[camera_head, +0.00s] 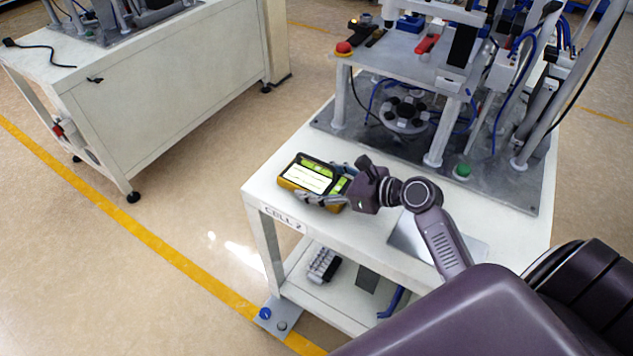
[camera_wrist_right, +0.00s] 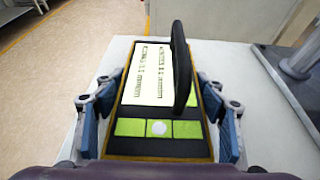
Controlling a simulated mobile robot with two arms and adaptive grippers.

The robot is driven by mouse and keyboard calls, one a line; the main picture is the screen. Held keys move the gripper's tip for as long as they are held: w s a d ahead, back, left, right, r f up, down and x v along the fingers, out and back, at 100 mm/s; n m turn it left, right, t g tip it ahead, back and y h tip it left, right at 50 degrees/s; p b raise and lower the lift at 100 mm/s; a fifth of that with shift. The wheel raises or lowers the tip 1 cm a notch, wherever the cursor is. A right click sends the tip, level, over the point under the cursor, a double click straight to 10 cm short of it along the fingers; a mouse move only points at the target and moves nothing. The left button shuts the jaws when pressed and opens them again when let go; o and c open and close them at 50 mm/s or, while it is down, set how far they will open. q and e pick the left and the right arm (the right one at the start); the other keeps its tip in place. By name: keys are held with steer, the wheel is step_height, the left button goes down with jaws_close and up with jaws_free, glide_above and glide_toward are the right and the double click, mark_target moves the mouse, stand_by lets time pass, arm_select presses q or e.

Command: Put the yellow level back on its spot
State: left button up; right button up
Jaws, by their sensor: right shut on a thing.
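The yellow level (camera_head: 305,177), a yellow-edged black block with a white panel and green parts, is at the left front part of the white table marked CELL 2. My right gripper (camera_head: 330,184) is shut on it, one finger along each long side. In the right wrist view the level (camera_wrist_right: 155,80) lies between the fingers of the gripper (camera_wrist_right: 160,128), with a black upright loop on its top. I cannot tell whether it rests on the table or is slightly above it. No marked spot for it is clear. My left gripper is not in view.
A grey flat plate (camera_head: 408,238) lies on the white table (camera_head: 265,186), partly behind my right arm. A machine on a grey base (camera_head: 370,150) fills the back of the table. A green button (camera_head: 462,171) stands at its front edge. A lower shelf holds small items.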

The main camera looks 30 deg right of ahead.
steer(key=shift+r, duration=0.1)
steer(key=o, duration=1.7)
steer(key=shift+o, duration=0.2)
steer(key=v, duration=1.2)
steer(key=shift+s+a, duration=0.1)
steer(key=shift+s, duration=0.05)
